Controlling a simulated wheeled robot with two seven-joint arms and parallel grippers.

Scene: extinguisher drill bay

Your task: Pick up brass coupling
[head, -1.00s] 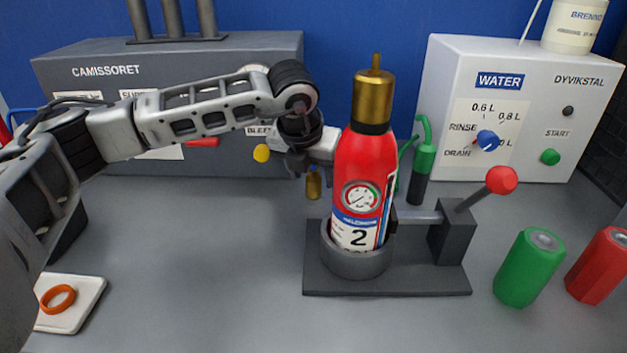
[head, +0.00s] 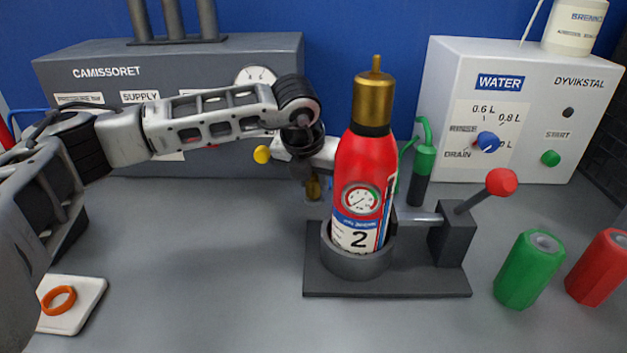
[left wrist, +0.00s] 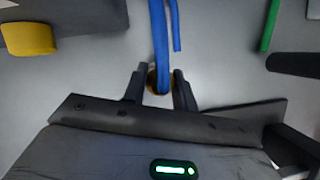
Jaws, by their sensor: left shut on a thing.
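The brass coupling (head: 313,189) is a small brass piece left of the red extinguisher, partly covered by my left gripper (head: 311,187). In the left wrist view the coupling (left wrist: 151,80) sits between the two dark fingers of the left gripper (left wrist: 158,92), under the end of a blue hose (left wrist: 160,40). The left gripper is shut on it. I cannot tell whether the coupling touches the grey bench. My right gripper is in neither view.
The red extinguisher (head: 366,170) with a brass top stands in a dark clamp base (head: 430,285) close to the gripper's right. A red-knobbed lever (head: 500,182), green cylinder (head: 528,268) and red cylinder (head: 601,266) are farther right.

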